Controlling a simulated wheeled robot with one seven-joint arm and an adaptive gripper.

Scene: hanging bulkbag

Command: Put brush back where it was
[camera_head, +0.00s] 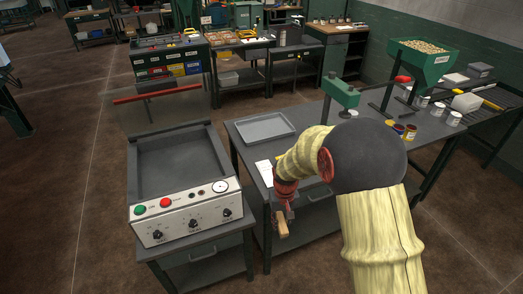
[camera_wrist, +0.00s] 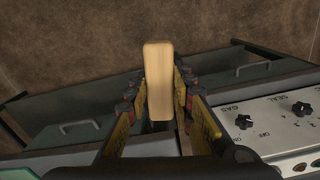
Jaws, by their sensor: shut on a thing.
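My gripper (camera_head: 283,208) is at the front left edge of the grey worktable (camera_head: 250,139), in the gap beside the control machine. It is shut on the brush (camera_wrist: 159,82), which shows as a pale wooden block between the two fingers in the wrist view. In the head view a bit of brown wood, likely the brush (camera_head: 282,229), shows below the fingers. Its bristles are not visible. In the wrist view my gripper (camera_wrist: 162,90) points down past table fronts toward the brown floor.
A machine with knobs and buttons (camera_head: 187,215) stands left, its clear lid raised. On the worktable are a grey tray (camera_head: 265,127), a white paper (camera_head: 264,172), a green press (camera_head: 341,91) and small jars (camera_head: 410,131). A green hopper (camera_head: 421,62) stands at the right. Brown floor is open left.

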